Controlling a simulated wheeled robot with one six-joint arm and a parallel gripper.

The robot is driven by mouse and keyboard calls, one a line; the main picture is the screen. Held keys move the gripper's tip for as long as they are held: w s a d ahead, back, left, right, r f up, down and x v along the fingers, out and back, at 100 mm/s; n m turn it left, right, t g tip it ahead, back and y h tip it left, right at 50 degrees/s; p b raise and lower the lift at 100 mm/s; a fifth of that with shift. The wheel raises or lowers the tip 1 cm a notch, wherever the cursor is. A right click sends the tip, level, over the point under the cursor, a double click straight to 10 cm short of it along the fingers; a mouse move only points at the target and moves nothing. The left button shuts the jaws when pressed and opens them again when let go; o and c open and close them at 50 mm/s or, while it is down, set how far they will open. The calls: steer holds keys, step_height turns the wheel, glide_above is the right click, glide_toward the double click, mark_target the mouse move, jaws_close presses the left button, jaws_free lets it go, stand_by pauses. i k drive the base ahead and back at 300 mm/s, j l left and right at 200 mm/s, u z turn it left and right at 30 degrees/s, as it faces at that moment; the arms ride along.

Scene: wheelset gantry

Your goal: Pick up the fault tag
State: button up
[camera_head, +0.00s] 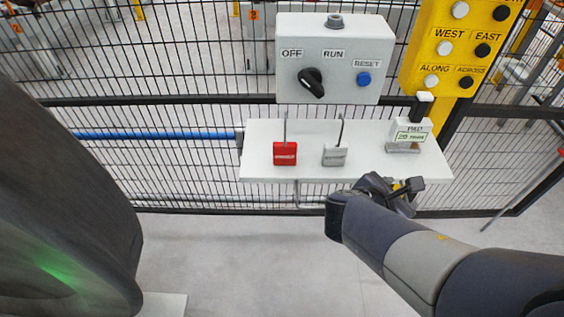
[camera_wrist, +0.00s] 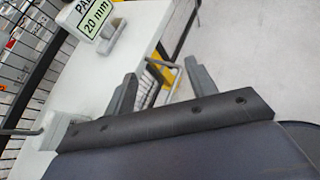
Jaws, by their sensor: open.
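Two tags with wire hooks stand on the white shelf (camera_head: 260,165): a red tag (camera_head: 285,153) at the left and a grey tag (camera_head: 334,156) in the middle. Their small lettering is too blurred to read, so I cannot tell for sure which is the fault tag. My gripper (camera_head: 398,190) is at the shelf's front edge, right of both tags and apart from them. In the wrist view my gripper (camera_wrist: 162,90) has its two fingers spread with nothing between them. A thin grey rod shows at that view's left edge, perhaps a tag's hook.
A block marked 20 mm (camera_head: 408,132) with a black and white handle stands at the shelf's right end. Behind are a grey switch box (camera_head: 330,75), a yellow button panel (camera_head: 425,60) and a black mesh fence (camera_head: 180,60). The floor before the shelf is clear.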

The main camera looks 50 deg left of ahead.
mark_target(284, 153)
steer(key=i+u, duration=0.2)
steer(key=u, duration=0.25)
steer(key=i+l+u, duration=0.1)
steer(key=u, duration=0.35)
steer(key=i+l+u, duration=0.2)
steer(key=u, duration=0.2)
steer(key=i+l+u, duration=0.2)
steer(key=u, duration=0.25)
